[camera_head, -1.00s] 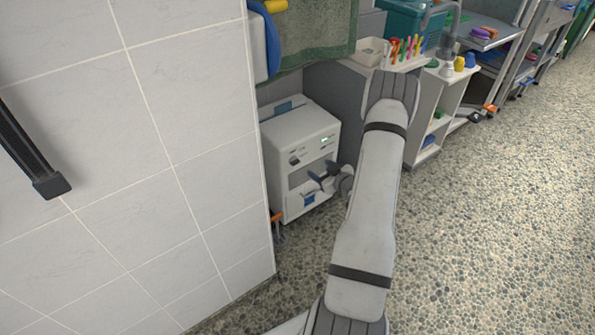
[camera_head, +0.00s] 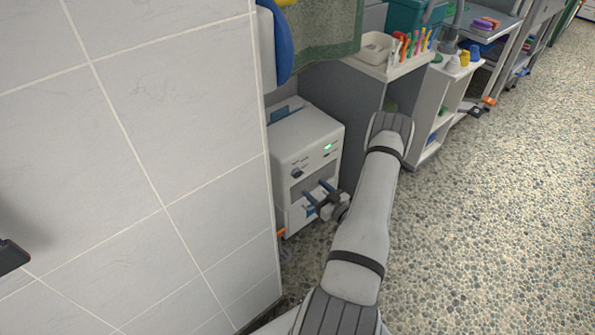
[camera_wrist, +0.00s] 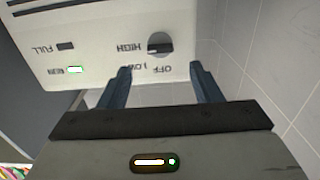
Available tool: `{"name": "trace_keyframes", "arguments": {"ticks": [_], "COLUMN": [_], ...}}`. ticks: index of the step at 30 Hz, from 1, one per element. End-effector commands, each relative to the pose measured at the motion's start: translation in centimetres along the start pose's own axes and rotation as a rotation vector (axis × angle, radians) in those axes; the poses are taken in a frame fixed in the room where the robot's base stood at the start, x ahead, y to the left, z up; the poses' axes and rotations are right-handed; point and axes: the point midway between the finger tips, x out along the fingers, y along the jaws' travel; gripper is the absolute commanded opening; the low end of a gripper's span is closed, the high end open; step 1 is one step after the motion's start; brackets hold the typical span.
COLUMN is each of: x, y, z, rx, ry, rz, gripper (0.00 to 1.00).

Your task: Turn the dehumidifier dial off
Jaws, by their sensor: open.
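The dehumidifier (camera_head: 312,135) is a white box on the floor beside the tiled wall. Its dark dial (camera_head: 297,173) is on the front panel, at the left in the head view. In the wrist view the dial (camera_wrist: 159,43) appears upside down among the labels OFF, LOW and HIGH; which label it points to I cannot tell for sure. A green light (camera_wrist: 75,70) is lit on the panel. My gripper (camera_head: 318,190) is open and empty in front of the dehumidifier, below the dial. In the wrist view its two fingers (camera_wrist: 160,80) are apart, short of the dial and not touching it.
The tiled wall (camera_head: 150,150) stands close on the left. A green towel (camera_head: 325,30) hangs above the dehumidifier. A white shelf unit (camera_head: 432,105) with pens and a bowl on top stands to the right. The pebbled floor (camera_head: 480,220) at right is open.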

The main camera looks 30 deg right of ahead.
Motion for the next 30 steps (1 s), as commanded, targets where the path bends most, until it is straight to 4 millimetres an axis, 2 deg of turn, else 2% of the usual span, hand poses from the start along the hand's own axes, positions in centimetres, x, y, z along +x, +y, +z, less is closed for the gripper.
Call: {"name": "trace_keyframes", "arguments": {"ticks": [15, 26, 30], "x": [6.7, 7.3, 7.3], "y": [0.2, 0.3, 0.4], "z": [0.1, 0.0, 0.0], "rx": [-0.002, 0.0, 0.0], "ry": [0.002, 0.0, 0.0], "rz": [0.006, 0.009, 0.009], "gripper": [0.58, 0.58, 0.48]}}
